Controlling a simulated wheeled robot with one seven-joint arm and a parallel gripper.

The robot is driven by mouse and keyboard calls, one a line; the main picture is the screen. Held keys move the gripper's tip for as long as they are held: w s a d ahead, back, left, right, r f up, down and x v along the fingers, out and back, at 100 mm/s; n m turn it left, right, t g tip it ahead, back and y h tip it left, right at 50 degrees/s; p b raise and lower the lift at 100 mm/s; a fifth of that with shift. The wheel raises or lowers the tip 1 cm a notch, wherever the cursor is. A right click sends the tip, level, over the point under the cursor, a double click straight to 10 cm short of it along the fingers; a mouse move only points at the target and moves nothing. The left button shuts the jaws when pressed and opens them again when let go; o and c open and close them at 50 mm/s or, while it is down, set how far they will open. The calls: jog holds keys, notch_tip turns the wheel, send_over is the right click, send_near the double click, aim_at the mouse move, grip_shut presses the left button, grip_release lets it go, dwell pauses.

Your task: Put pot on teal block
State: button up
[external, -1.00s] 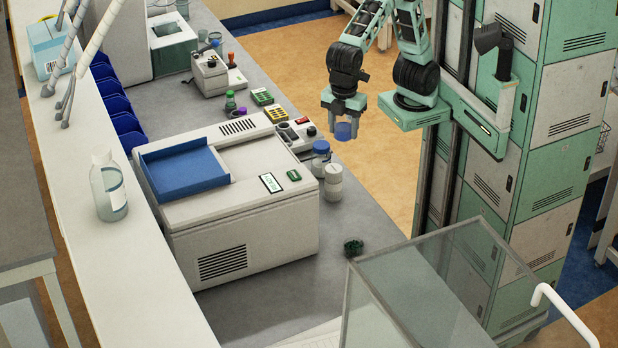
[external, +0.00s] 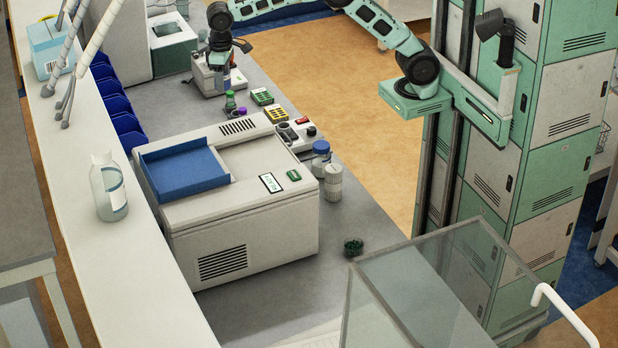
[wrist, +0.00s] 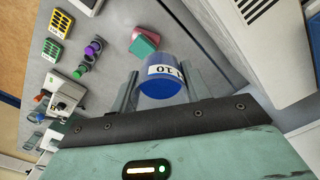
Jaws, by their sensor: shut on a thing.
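The pot is a blue cup with a white label reading 10 (wrist: 162,80). It sits between the two fingers of my gripper (wrist: 159,88) in the wrist view, and the gripper is shut on it. The teal block (wrist: 145,38) lies on the grey bench just beyond the pot in the wrist view, with a reddish side showing. The pot covers part of its lower edge in the picture. In the external view my gripper (external: 223,76) is over the far part of the bench, in front of a small instrument. I cannot make out the teal block there.
A green rack (external: 262,97), a yellow rack (external: 276,114) and a green-capped bottle (external: 230,101) stand near my gripper. Bare bench surrounds the block.

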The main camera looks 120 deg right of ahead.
jog(key=d+m, duration=0.2)
jog(key=d, duration=0.6)
jog(key=f+p, duration=0.1)
jog(key=f, duration=0.4)
jog(key=f+p, duration=0.1)
jog(key=f, duration=1.1)
jog(key=shift+s+a+p, duration=0.2)
jog(key=shift+a+p, duration=0.05)
jog(key=shift+p, duration=0.15)
notch_tip(320, 180, down, 4)
jog(key=shift+r+p, duration=0.25)
jog(key=shift+p, duration=0.55)
jog(key=shift+f, duration=0.45)
jog(key=shift+f, duration=0.2)
jog(key=o, duration=1)
jog(key=shift+r, duration=0.1)
